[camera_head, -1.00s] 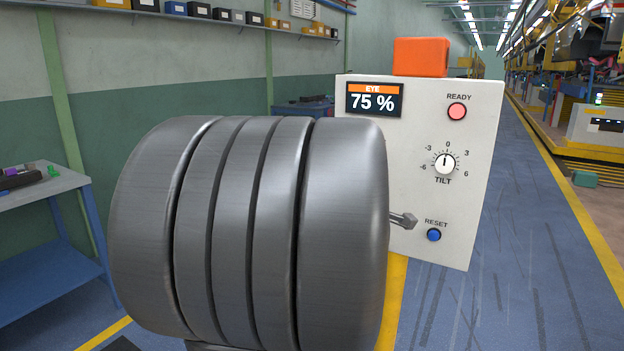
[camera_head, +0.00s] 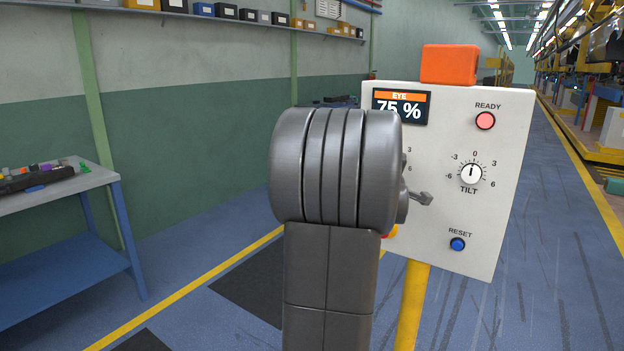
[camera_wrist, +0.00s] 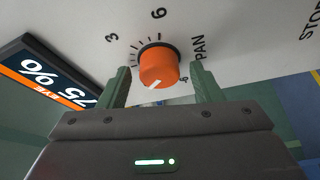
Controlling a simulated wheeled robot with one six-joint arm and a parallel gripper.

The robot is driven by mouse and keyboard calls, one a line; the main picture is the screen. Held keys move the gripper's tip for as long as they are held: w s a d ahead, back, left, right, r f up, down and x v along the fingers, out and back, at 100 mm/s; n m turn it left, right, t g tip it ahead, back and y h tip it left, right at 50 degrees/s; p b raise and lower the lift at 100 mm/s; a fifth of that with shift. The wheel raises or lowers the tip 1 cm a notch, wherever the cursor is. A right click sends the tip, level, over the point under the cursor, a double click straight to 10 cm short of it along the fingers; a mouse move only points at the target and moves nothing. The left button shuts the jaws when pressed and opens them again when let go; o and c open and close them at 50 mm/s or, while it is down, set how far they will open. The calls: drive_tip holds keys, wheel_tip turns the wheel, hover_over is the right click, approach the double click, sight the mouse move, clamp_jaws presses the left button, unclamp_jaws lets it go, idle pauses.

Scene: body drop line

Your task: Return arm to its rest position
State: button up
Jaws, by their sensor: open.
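My arm's large grey joint (camera_head: 335,165) stands upright in the middle of the head view and covers the left part of the control panel. My gripper shows in the wrist view (camera_wrist: 160,68), with its two green fingers apart and nothing clamped between them. An orange PAN knob (camera_wrist: 158,66) appears between the fingertips, its white mark pointing toward the lower left; I cannot tell how far it is from them. In the head view the fingers are hidden behind my arm; a small grey part (camera_head: 421,198) sticks out at its right.
The white panel (camera_head: 510,150) carries an EYE 75 % display (camera_head: 402,107), a pink READY lamp (camera_head: 485,121), a TILT knob (camera_head: 471,173) near 0 and a blue RESET button (camera_head: 457,244). A workbench (camera_head: 95,180) stands at left. Floor between bench and panel is clear.

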idle(0.3)
drive_tip(key=b+v, duration=0.2)
drive_tip(key=v, duration=1.1)
drive_tip(key=w+d+m+h+p, duration=0.1)
drive_tip(key=w+m+h+p, duration=0.7)
drive_tip(key=m, duration=1.1)
drive_tip(key=w+p, duration=0.2)
drive_tip(key=w, duration=0.1)
drive_tip(key=shift+w+d+r, duration=0.25)
drive_tip(key=shift+w+d, duration=0.05)
drive_tip(key=shift+w, duration=0.05)
drive_tip(key=shift+a+r, duration=0.1)
